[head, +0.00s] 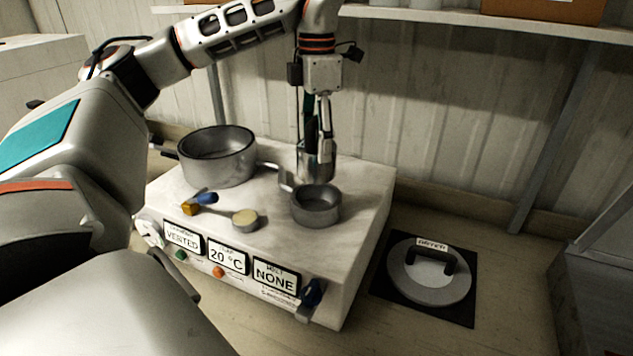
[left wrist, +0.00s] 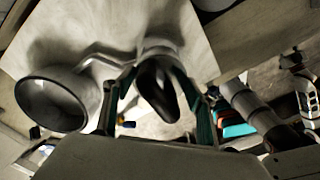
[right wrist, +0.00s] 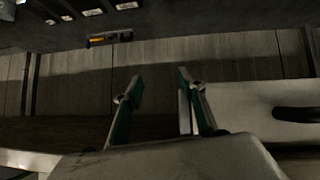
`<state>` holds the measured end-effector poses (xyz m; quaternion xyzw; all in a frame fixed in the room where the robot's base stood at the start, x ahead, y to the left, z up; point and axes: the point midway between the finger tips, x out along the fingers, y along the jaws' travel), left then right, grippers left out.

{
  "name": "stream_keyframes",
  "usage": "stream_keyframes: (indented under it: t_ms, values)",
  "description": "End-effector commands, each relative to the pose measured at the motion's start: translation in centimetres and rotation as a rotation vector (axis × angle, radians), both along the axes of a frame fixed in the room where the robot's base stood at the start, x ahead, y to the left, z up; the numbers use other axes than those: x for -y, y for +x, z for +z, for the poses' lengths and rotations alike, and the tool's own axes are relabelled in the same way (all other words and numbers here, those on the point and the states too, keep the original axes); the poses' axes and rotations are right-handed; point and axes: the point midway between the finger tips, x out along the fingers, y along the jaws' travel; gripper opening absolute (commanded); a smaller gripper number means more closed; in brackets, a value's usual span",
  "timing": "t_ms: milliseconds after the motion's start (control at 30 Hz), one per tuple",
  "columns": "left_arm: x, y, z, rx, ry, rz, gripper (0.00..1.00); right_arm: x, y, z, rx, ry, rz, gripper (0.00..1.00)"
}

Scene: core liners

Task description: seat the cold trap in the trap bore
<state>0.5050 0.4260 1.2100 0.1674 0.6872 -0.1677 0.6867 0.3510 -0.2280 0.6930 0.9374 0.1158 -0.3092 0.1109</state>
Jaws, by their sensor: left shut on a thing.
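The cold trap (head: 315,163) is a grey metal cylinder hanging roughly upright from my left gripper (head: 318,132). In the left wrist view its dark, rounded top (left wrist: 158,88) lies between the fingers of my left gripper (left wrist: 158,108), which is shut on it. The trap bore (head: 316,206) is a short, open grey metal cup on the front right of the white unit. In the head view the trap appears above and behind the bore's rim; the exact gap between them is unclear. My right gripper (right wrist: 162,88) is open and empty, away from the unit.
A wide open metal pot (head: 217,160) stands left of the bore, joined by a thin pipe. A blue-and-brass piece (head: 199,202) and a pale-topped round cap (head: 246,220) lie on the white unit (head: 360,190). A handled lid (head: 432,272) lies on a black mat at right.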

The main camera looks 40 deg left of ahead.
Motion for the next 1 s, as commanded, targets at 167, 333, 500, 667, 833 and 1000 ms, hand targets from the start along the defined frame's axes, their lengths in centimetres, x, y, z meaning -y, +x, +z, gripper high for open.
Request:
stream_keyframes:
  t_ms: [167, 333, 500, 667, 833, 1000]
  values:
    - [0.0, -0.1, -3.9, -0.002, -0.002, 0.000, 0.21, -0.3, 0.0, 0.0, 0.001, 0.004, 0.001, 0.40]
    - [0.0, 0.0, -5.8, 0.000, -0.001, 0.001, 0.21, -0.6, 0.0, 0.1, 0.002, 0.010, 0.001, 0.40]
    - [0.0, -0.1, -7.2, -0.001, -0.002, 0.001, 0.21, -0.8, 0.1, 0.2, 0.003, 0.015, -0.002, 0.40]
    - [0.0, 0.0, -9.3, 0.000, -0.001, 0.000, 0.21, -0.8, 0.1, 0.3, 0.003, 0.016, -0.004, 0.40]
    - [0.0, 0.0, -9.9, 0.003, -0.001, 0.000, 0.21, -0.6, 0.2, 0.3, 0.003, 0.014, -0.006, 0.40]
    - [0.0, 0.0, -9.9, 0.003, -0.001, 0.000, 0.21, -0.4, 0.2, 0.2, 0.002, 0.011, -0.008, 0.40]
